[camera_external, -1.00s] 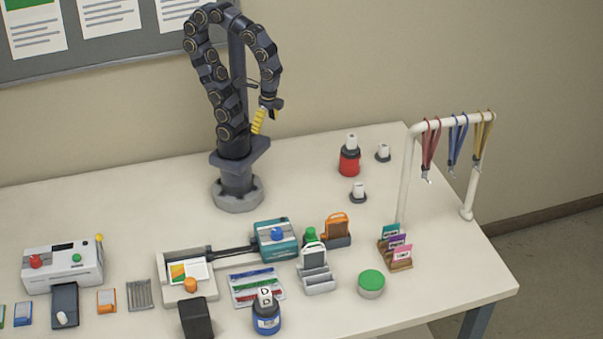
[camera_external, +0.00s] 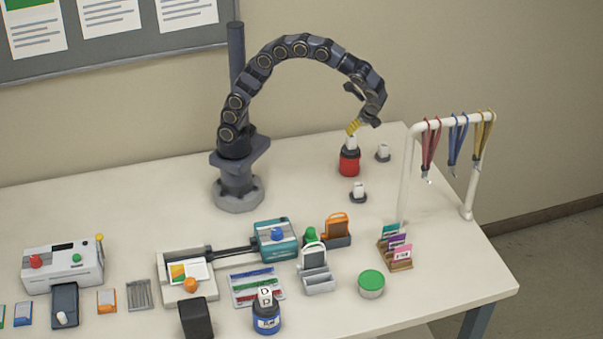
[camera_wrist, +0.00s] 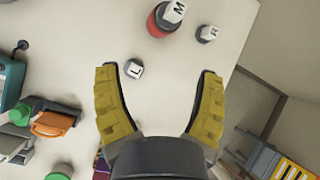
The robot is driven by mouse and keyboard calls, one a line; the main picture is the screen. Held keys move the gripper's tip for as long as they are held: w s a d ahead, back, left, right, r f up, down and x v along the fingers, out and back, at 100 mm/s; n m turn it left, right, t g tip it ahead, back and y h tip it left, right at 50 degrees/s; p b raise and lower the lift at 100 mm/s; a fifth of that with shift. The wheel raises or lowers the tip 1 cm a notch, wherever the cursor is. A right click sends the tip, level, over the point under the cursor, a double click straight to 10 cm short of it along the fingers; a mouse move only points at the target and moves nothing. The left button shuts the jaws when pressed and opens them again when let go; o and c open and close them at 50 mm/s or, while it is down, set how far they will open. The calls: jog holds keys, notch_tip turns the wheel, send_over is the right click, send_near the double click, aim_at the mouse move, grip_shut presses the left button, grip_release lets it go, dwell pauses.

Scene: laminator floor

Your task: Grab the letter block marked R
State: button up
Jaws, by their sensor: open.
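The wrist view shows a small white block whose mark looks like R (camera_wrist: 207,33), on a dark round base. I take it to be the back right block in the external view (camera_external: 383,149). A white block marked M (camera_wrist: 173,11) sits on a red container (camera_wrist: 155,24). A white block marked L (camera_wrist: 134,68) is on another dark base. My gripper (camera_wrist: 157,70), with yellow fingers, is open and empty. In the external view my gripper (camera_external: 354,127) hangs above the red container, left of the R block and apart from it.
The red container (camera_external: 349,163) stands close to the R block's left. The L block (camera_external: 358,189) is nearer the front. A white rack (camera_external: 404,180) with hanging lanyards stands to the right. A block marked D sits on a blue bottle (camera_external: 266,321). The table's back edge is close behind.

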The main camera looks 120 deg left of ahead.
jog(key=w+a+f+m+g+y, duration=0.2)
jog(key=w+a+f, duration=0.3)
jog(key=a+f, duration=0.45)
jog(key=m+g+y, duration=0.1)
jog(key=m, duration=0.1)
send_near(384, 146)
jog(key=shift+x, duration=0.95)
jog(key=shift+s+a+f+g+y, duration=0.25)
jog(key=shift+s+f+g+y, duration=0.15)
jog(key=shift+f, duration=0.2)
jog(key=x, duration=0.7)
jog(key=shift+a+f, duration=0.1)
jog(key=shift+a, duration=0.15)
jog(key=shift+w, duration=0.1)
grip_shut()
